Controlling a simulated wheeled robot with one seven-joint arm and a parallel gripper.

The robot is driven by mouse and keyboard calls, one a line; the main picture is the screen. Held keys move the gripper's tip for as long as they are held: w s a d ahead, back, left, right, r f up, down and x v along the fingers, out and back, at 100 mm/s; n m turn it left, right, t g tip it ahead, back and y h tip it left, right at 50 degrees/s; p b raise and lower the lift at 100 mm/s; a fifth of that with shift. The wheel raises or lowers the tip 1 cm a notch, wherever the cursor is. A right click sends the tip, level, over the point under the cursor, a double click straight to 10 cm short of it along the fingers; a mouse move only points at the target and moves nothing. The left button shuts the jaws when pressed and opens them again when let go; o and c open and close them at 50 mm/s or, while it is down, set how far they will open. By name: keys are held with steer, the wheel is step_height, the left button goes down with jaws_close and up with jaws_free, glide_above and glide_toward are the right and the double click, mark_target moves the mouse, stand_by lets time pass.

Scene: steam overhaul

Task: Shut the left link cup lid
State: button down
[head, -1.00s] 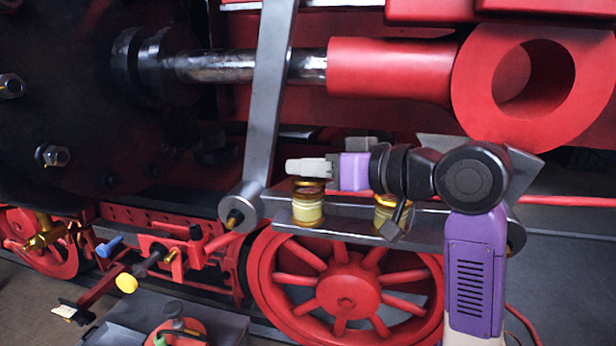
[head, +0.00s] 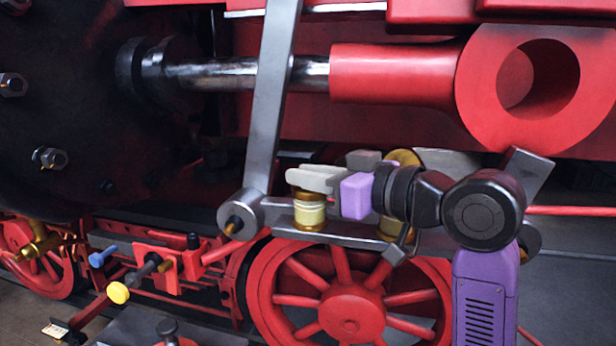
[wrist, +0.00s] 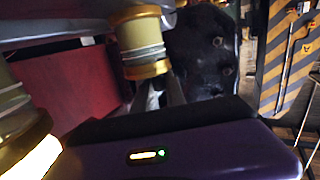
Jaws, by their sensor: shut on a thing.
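The left link cup (head: 310,214), a pale yellow glass with brass bands, stands upright at the left of a grey metal link. My gripper (head: 312,180) lies across its top from the right, with grey fingers shut at the brass top. These fingers hide most of the left cup lid, so its exact angle cannot be told. In the wrist view the fingers (wrist: 160,95) meet the brass end of the left cup (wrist: 146,42). A raised round brass lid (head: 407,158) shows behind my wrist, at the right cup, which my arm mostly hides.
The grey link bar (head: 272,95) rises close to the left of the cup. A red rod (head: 390,74) crosses above, and a red spoked wheel (head: 345,300) stands below. In the wrist view the other cup (wrist: 22,115) is close at the left edge.

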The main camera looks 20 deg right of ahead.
steer(key=c, duration=1.4)
jaws_free()
steer(key=shift+o, duration=0.2)
steer(key=b+v, duration=0.1)
steer(key=v, duration=0.7)
